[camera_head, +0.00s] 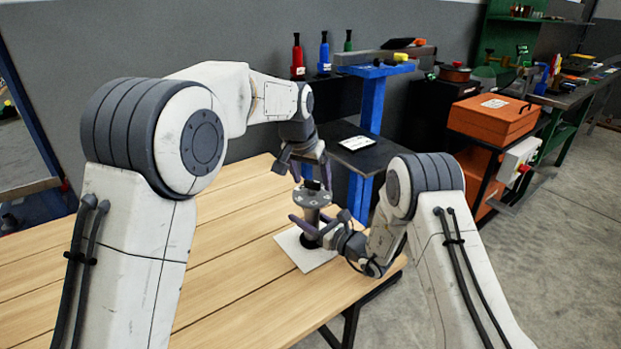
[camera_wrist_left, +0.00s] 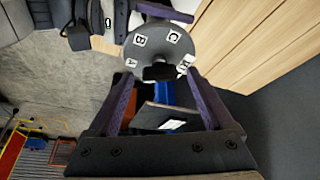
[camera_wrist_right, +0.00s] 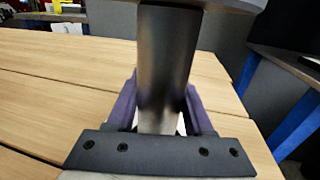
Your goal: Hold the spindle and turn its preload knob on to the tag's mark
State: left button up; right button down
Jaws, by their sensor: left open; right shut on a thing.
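The spindle is an upright grey metal post (camera_wrist_right: 166,60) with a wide disc (camera_head: 312,199) on top. In the left wrist view the disc (camera_wrist_left: 145,48) carries white labels, with B and C readable. A black knob (camera_wrist_left: 160,72) stands at the disc's middle. My right gripper (camera_head: 318,231) is shut around the post below the disc; its fingers also show in the right wrist view (camera_wrist_right: 160,108). My left gripper (camera_head: 306,172) is open just above the disc, pointing down, with its fingers (camera_wrist_left: 161,78) on either side of the knob, apparently not touching it. The tag's mark cannot be made out.
The spindle's foot stands on a white sheet (camera_head: 290,244) near the wooden table's (camera_head: 235,255) right edge. Behind is a dark stand (camera_head: 375,158) bearing a white card (camera_head: 355,143). Coloured bottles (camera_head: 324,54) stand farther back. The table's left part is clear.

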pick_arm(q)
jog(key=shift+c, duration=0.3)
grip_shut()
jog(key=shift+m, duration=0.3)
jog(key=m+h, duration=0.1)
jog(key=m, duration=0.1)
jog(key=m+g+h, duration=0.1)
jog(key=m, duration=0.2)
jog(key=shift+w+a+m, duration=0.15)
jog(key=shift+m, duration=0.15)
jog(key=m+g, duration=0.1)
jog(key=m, duration=0.1)
jog(key=m+g, duration=0.1)
jog(key=m, duration=0.2)
jog(key=shift+w+m+h, duration=0.1)
jog(key=shift+m+h, duration=0.2)
jog(key=shift+g, duration=0.3)
jog(key=shift+o, duration=0.3)
grip_release()
